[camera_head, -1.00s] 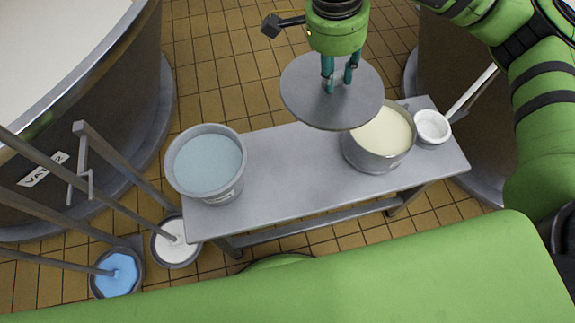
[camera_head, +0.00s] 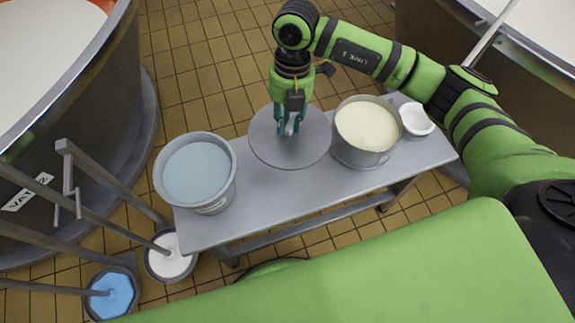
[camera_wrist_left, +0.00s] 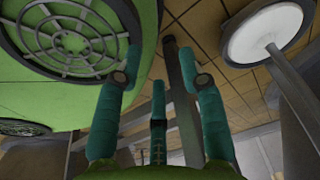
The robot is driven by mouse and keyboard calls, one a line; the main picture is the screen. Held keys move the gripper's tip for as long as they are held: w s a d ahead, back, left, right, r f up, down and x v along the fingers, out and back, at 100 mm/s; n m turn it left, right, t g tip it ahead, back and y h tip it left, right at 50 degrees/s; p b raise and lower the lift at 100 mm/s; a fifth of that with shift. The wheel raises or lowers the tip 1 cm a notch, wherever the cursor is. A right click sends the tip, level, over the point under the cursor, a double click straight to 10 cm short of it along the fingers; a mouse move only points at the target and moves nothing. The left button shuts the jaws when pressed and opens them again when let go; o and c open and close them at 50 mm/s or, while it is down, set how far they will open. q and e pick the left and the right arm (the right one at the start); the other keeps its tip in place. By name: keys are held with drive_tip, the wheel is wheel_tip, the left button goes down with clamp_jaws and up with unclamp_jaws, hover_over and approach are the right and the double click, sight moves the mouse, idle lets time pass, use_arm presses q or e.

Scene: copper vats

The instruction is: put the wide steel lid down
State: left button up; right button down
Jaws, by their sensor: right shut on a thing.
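The wide steel lid (camera_head: 265,145) is a flat grey disc, roughly level, seen over the middle of the steel bench (camera_head: 255,205). It shows between the pail of pale blue liquid (camera_head: 197,173) and the steel pot of cream liquid (camera_head: 366,130). Its far edge overlaps the bench's back edge in the picture. I cannot tell whether it touches the bench top. My right gripper (camera_head: 288,128) is above the lid's middle, pointing down, its fingers shut on the lid. My left gripper (camera_wrist_left: 160,80) shows in the left wrist view with fingers spread and nothing between them.
A small white bowl (camera_head: 416,119) is at the bench's right end. Buckets with white (camera_head: 170,257) and blue (camera_head: 112,294) contents stand on the floor at left. Large vats flank the bench. The bench front between pail and pot is clear.

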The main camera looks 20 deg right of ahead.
sight(289, 124)
wheel_tip(289, 124, down, 4)
drive_tip(key=m, duration=0.6)
drive_tip(key=shift+s+a+r+m+t+y, duration=0.1)
drive_tip(key=shift+s+r+m+t+y, duration=0.05)
drive_tip(key=shift+m+t+y, duration=0.2)
drive_tip(key=m, duration=0.1)
drive_tip(key=f+m, duration=0.1)
drive_tip(key=shift+f+m+t, duration=0.25)
drive_tip(key=shift+f+m, duration=0.05)
drive_tip(key=shift+m, duration=0.05)
wheel_tip(289, 124, down, 6)
drive_tip(key=shift+r+b, duration=0.25)
drive_tip(key=shift+b, duration=0.05)
drive_tip(key=shift+f, duration=0.6)
wheel_tip(289, 124, down, 3)
drive_tip(key=shift+f, duration=0.15)
use_arm(q)
drive_tip(key=w, duration=0.2)
drive_tip(key=shift+w+d+f+t, duration=0.1)
drive_tip(key=shift+w+f+t, duration=0.05)
drive_tip(key=shift+w+t, duration=0.2)
drive_tip(key=shift+w, duration=0.15)
